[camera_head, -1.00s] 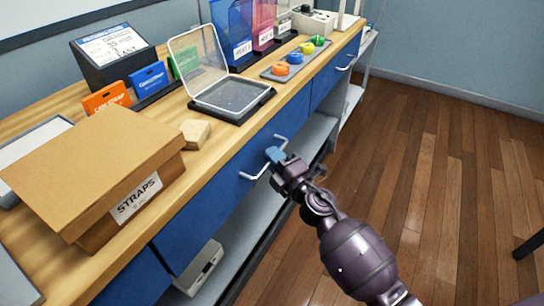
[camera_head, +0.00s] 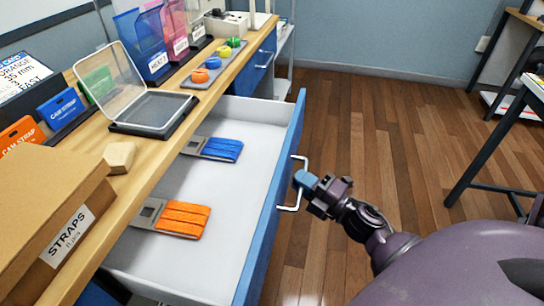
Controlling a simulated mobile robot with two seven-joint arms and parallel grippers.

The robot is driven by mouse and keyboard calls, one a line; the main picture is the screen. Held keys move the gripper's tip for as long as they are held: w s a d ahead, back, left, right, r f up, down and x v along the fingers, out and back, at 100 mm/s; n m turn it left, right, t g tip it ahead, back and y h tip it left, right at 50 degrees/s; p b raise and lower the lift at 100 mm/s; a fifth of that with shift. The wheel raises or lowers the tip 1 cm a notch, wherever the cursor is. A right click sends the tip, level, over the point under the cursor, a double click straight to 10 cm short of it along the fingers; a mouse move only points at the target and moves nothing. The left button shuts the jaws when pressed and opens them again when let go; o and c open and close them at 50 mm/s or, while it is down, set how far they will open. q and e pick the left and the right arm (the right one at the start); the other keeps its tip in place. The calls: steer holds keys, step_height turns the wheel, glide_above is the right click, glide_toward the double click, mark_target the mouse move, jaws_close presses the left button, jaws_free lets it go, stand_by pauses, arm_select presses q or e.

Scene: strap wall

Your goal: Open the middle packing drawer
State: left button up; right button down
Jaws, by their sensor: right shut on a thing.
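The middle packing drawer (camera_head: 262,225) has a blue front and a white inside, and it stands pulled well out from under the bench. A blue folded strap (camera_head: 222,149) and an orange folded strap (camera_head: 184,219) lie in it, each with a grey buckle part. My right gripper (camera_head: 305,181) is shut on the silver bar handle (camera_head: 293,208) of the drawer front, around the middle of the bar. Its blue fingertips hide part of the bar. My left gripper is not in view.
A cardboard box labelled STRAPS (camera_head: 70,238), a clear-lidded case (camera_head: 152,112) and a small wooden block (camera_head: 119,157) stand on the bench top. Another blue drawer (camera_head: 260,66) farther along is shut. Wooden floor (camera_head: 380,130) lies clear right of the drawer.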

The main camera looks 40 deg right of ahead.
steer(key=s+d, duration=0.4)
steer(key=s, duration=0.1)
stand_by(0.4)
steer(key=c, duration=1.2)
jaws_free()
steer(key=shift+s, duration=0.1)
steer(key=p+v, duration=0.1)
steer(key=v, duration=0.9)
steer(key=shift+s+d, duration=0.15)
steer(key=shift+s, duration=0.2)
